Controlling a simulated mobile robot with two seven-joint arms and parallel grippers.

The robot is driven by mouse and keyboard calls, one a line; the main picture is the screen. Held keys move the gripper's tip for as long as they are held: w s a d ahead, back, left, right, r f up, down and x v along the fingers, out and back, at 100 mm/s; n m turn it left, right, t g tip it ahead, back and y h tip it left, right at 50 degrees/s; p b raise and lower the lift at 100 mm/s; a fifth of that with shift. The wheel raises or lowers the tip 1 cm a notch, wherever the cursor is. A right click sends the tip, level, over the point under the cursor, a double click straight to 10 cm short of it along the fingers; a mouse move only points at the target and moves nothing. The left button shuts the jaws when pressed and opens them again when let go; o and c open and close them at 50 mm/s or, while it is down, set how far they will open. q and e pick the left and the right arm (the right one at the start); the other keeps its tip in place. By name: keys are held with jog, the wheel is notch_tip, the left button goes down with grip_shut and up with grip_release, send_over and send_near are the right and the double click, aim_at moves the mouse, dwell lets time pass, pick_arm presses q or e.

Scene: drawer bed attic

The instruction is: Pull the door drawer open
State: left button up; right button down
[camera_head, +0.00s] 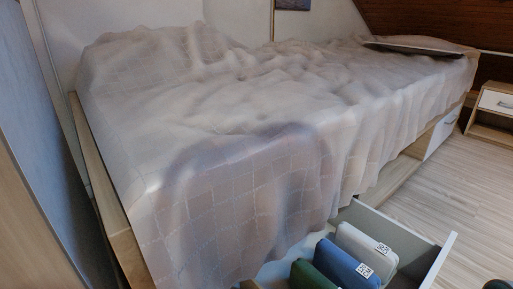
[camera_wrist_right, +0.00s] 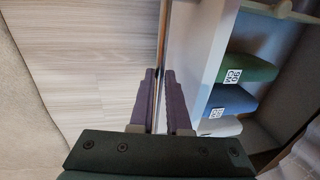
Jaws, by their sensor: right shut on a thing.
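The drawer under the bed is pulled out, with its white front panel (camera_head: 440,262) at the lower right of the head view. In the right wrist view, my right gripper (camera_wrist_right: 160,74) is shut on the drawer front, one purple finger on each side of the panel. The white inner face of the front (camera_wrist_right: 191,55) shows to the right of the fingers. The exact contact is partly hidden. My left gripper is in neither view.
The bed (camera_head: 225,110) has a rumpled pale blanket hanging over its side, above the drawer. Wooden floor (camera_head: 440,190) is clear to the right. A nightstand (camera_head: 493,102) stands at the far right. A second white drawer front (camera_head: 441,135) is closed.

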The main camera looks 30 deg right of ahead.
jog(key=s, duration=0.6)
jog(key=shift+d, duration=0.25)
jog(key=shift+f, duration=0.15)
jog(key=c, duration=0.9)
grip_release()
jog(key=shift+s, duration=0.15)
jog(key=r+p, duration=0.3)
jog(key=s+r+p, duration=0.1)
jog(key=r+p, duration=0.5)
jog(key=r, duration=0.1)
jog(key=shift+s+d, duration=0.1)
jog(key=shift+s, duration=0.25)
